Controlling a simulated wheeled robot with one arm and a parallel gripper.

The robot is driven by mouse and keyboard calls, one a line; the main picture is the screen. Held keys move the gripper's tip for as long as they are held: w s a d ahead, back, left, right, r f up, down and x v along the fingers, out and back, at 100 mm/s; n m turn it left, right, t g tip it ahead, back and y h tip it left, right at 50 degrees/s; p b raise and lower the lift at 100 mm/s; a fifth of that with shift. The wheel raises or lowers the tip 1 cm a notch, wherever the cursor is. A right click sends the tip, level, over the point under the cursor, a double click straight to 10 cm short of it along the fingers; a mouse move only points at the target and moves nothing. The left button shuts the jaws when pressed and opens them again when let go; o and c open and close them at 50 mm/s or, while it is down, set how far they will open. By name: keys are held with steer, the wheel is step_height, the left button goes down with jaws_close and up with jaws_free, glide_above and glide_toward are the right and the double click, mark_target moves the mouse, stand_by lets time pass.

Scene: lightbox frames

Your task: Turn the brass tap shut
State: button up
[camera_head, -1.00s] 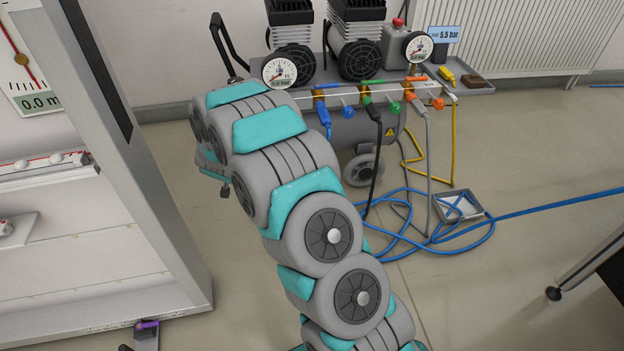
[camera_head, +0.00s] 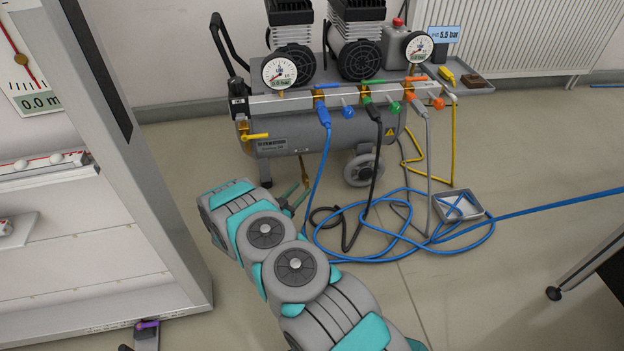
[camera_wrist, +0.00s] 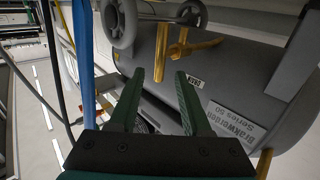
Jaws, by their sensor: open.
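A brass tap (camera_wrist: 190,47) sits on the underside of the grey tank in the wrist view, with a brass pipe (camera_wrist: 161,52) beside it. In the head view a slim brass part (camera_head: 304,170) hangs below the tank. My gripper (camera_wrist: 160,75) is open and empty, its dark green fingers pointing toward the tank. The brass pipe's end appears between the fingertips; I cannot tell whether they touch. In the head view my gripper (camera_head: 298,193) is low, just under the tank, partly hidden by my arm. A yellow-handled brass valve (camera_head: 252,135) is on the tank's left end.
The grey compressor tank (camera_head: 290,145) carries gauges and a manifold with coloured taps. Blue (camera_head: 323,150), black (camera_head: 358,215) and yellow hoses hang and coil right of my gripper. A wheel (camera_head: 364,170) and small tray (camera_head: 460,207) stand nearby.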

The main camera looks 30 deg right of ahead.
steer(key=x, duration=0.7)
steer(key=shift+d+b, duration=0.3)
steer(key=shift+b, duration=0.15)
steer(key=shift+w+f, duration=0.1)
jaws_close()
